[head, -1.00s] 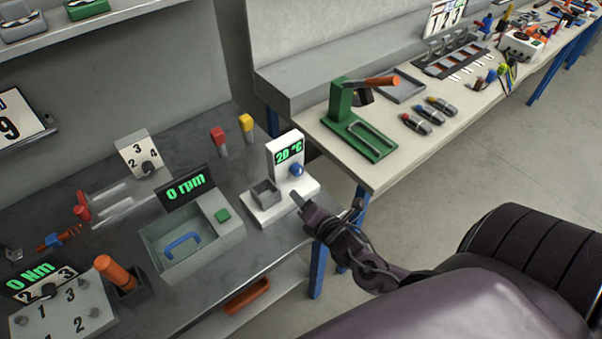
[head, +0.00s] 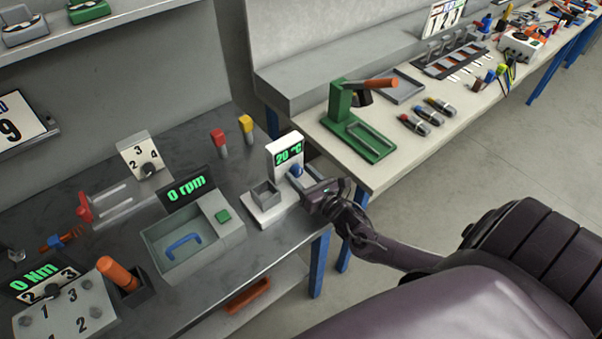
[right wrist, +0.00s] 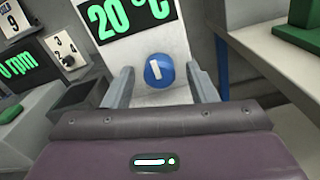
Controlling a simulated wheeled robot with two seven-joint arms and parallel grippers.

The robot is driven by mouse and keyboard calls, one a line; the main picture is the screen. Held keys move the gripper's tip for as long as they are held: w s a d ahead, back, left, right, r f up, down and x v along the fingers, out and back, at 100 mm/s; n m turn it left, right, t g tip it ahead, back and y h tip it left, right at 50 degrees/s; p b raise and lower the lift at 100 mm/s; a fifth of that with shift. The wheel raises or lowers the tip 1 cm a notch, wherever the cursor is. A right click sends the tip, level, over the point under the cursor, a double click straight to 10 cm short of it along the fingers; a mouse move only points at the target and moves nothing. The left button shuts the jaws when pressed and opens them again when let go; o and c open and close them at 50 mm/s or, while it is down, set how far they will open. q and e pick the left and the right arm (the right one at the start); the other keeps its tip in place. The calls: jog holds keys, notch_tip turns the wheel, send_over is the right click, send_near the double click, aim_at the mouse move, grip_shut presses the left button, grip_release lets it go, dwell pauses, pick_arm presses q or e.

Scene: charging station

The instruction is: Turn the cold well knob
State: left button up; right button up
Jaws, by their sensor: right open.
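The cold well is a white unit (head: 281,207) with a green "20 °C" display (head: 289,153) on its upright panel and a small grey square well (head: 264,194) at its front left. Its blue round knob (head: 296,170) sits below the display. In the right wrist view the knob (right wrist: 159,71) shows a white bar mark, nearly upright. My right gripper (right wrist: 164,84) is open, with one finger on each side of the knob in that view. In the head view my right gripper (head: 302,178) is at the knob; contact cannot be told. My left gripper is not in view.
A box with an "0 rpm" display (head: 186,192) and blue handle stands left of the cold well. Red (head: 218,137) and yellow (head: 246,124) handled pieces stand behind. A light bench (head: 385,165) with a green press (head: 345,115) is to the right.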

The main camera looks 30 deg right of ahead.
jog(key=shift+w, duration=0.25)
jog(key=c, duration=1)
jog(key=shift+m, duration=0.3)
